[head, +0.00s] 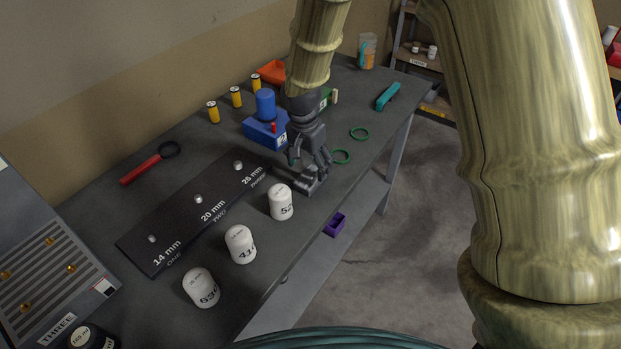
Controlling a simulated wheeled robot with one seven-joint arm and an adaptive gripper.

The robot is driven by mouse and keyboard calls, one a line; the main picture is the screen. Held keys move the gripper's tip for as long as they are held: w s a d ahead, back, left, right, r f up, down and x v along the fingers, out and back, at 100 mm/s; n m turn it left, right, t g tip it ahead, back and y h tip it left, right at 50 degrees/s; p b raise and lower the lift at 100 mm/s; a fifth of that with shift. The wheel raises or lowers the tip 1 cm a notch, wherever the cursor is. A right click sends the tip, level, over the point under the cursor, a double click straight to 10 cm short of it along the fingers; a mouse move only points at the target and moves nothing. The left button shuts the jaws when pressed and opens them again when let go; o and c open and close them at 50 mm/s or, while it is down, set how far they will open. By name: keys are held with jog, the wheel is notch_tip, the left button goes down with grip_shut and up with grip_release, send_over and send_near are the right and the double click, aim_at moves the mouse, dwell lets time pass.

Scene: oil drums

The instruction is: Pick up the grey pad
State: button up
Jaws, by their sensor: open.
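A small dark grey piece that looks like the grey pad (314,184) lies on the grey workbench (345,205), close to its front edge and right of the 26 mm end of the black board. My gripper (310,163) points down just above and behind it, with its two fingers spread and nothing visible between them. Grey on grey makes the pad's outline hard to read, and I cannot tell whether a fingertip touches it.
White numbered canisters (281,202) stand left of the pad along the front edge. A blue block (262,131) with a cylinder stands behind my gripper. A purple box (335,224) sits below the edge.

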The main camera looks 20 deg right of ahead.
aim_at(310, 177)
jog(key=shift+f+p, duration=0.7)
jog(key=shift+f, duration=0.45)
jog(key=shift+w+d+f+p, duration=0.15)
jog(key=shift+f+p, duration=0.4)
jog(key=shift+f, duration=1.1)
jog(key=c, duration=1)
jog(key=shift+r, duration=0.1)
jog(key=shift+r+b, duration=0.4)
notch_tip(310, 177, up, 2)
jog(key=shift+r+b, duration=0.25)
jog(key=shift+b, duration=0.4)
jog(key=s+a+b, duration=0.1)
jog(key=s, duration=0.4)
jog(key=s+a+r+b, duration=0.1)
jog(key=s+b, duration=0.1)
jog(key=s, duration=0.3)
jog(key=s+a+b, duration=0.1)
jog(key=s, duration=0.4)
jog(key=shift+s+a+r, duration=0.25)
jog(key=shift+s, duration=0.1)
